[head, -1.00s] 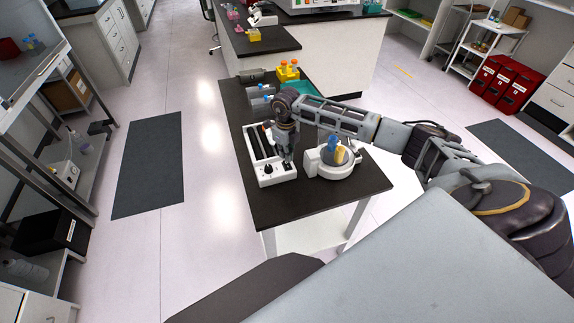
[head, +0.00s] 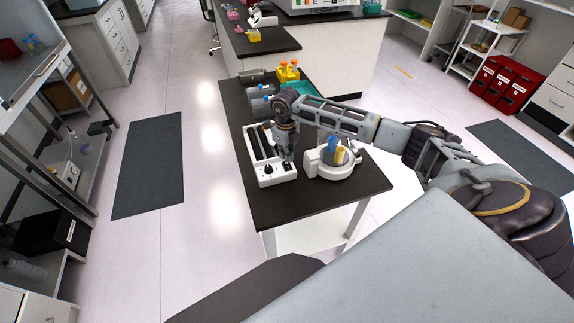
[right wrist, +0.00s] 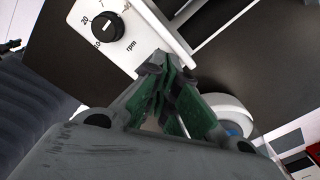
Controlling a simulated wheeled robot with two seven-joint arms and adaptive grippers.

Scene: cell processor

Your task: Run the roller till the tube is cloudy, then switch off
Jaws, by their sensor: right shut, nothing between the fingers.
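The white roller (head: 264,182) with dark rollers lies on the black-topped table. Its front panel has a black knob (right wrist: 105,28) marked 10, 20 and rpm in the right wrist view. My right gripper (head: 287,168) is shut and empty, pointing down at the right part of that panel. In the right wrist view its fingertips (right wrist: 166,66) are at the panel's edge, beside the knob. I cannot tell whether they touch it. Any switch there is hidden behind the fingers. The tube cannot be made out clearly, nor whether it is cloudy. My left gripper is not in view.
A round white device (head: 330,168) with blue and yellow holders stands close to the right of the roller. A yellow rack (head: 288,72) with orange caps and a teal tray stand at the table's far end. The table's (head: 300,210) front strip is clear.

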